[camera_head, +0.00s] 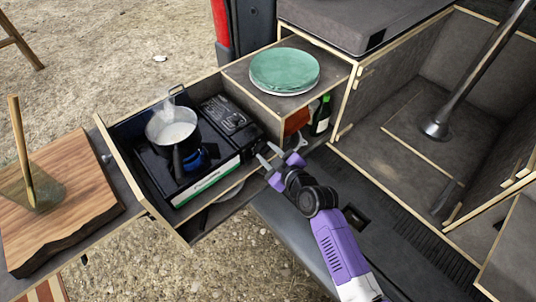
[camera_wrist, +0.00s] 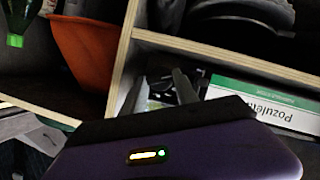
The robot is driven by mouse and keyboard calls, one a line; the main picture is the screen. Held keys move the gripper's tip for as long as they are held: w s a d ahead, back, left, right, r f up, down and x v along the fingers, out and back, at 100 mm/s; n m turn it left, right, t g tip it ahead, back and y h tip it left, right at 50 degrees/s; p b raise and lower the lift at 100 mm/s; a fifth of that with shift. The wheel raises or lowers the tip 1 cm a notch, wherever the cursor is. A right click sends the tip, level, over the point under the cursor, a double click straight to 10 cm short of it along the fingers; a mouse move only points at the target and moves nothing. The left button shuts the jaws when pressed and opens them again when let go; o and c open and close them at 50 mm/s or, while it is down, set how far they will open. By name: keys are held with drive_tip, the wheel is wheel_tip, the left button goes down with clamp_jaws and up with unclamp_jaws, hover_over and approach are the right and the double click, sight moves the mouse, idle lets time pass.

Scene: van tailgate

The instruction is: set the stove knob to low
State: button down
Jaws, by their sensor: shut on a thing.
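The camp stove (camera_head: 195,160) sits in the pulled-out wooden drawer, with a steaming pot (camera_head: 172,128) on its burner. Its green and white front panel also shows in the wrist view (camera_wrist: 265,105). My gripper (camera_head: 264,152) reaches the right end of the stove front. In the wrist view, its two dark fingers (camera_wrist: 158,92) extend into the drawer opening beside the panel and are shut on the stove knob. The knob is dark and mostly hidden between the fingers, so its setting cannot be read.
The drawer's wooden edge (camera_wrist: 120,65) stands close beside my fingers. An orange bowl (camera_wrist: 85,42) and a green bottle (camera_head: 321,115) are in the shelf to the right. Teal plates (camera_head: 284,68) lie on top. A cutting board (camera_head: 65,200) stands at left.

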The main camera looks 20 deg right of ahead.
drive_tip(key=m+y+b, duration=0.2)
drive_tip(key=b, duration=0.1)
drive_tip(key=shift+w+d+m+g, duration=0.1)
drive_tip(key=shift+d+m+g, duration=0.1)
drive_tip(key=shift+m+g, duration=0.2)
drive_tip(key=m+b, duration=0.1)
drive_tip(key=m+y+b, duration=0.1)
drive_tip(key=shift+d+f+m+y, duration=0.1)
drive_tip(key=shift+d+m+y, duration=0.05)
drive_tip(key=shift+m+y, duration=0.15)
drive_tip(key=m+y+b, duration=0.2)
drive_tip(key=m+b, duration=0.1)
drive_tip(key=shift+w+d+g, duration=0.1)
drive_tip(key=shift+d+g, duration=0.05)
drive_tip(key=shift+g, duration=0.15)
drive_tip(key=shift+d+m+y+b, duration=0.15)
drive_tip(key=shift+m+y+b, duration=0.65)
drive_tip(key=shift+m, duration=0.4)
drive_tip(key=c, duration=0.9)
unclamp_jaws()
drive_tip(key=shift+c, duration=0.2)
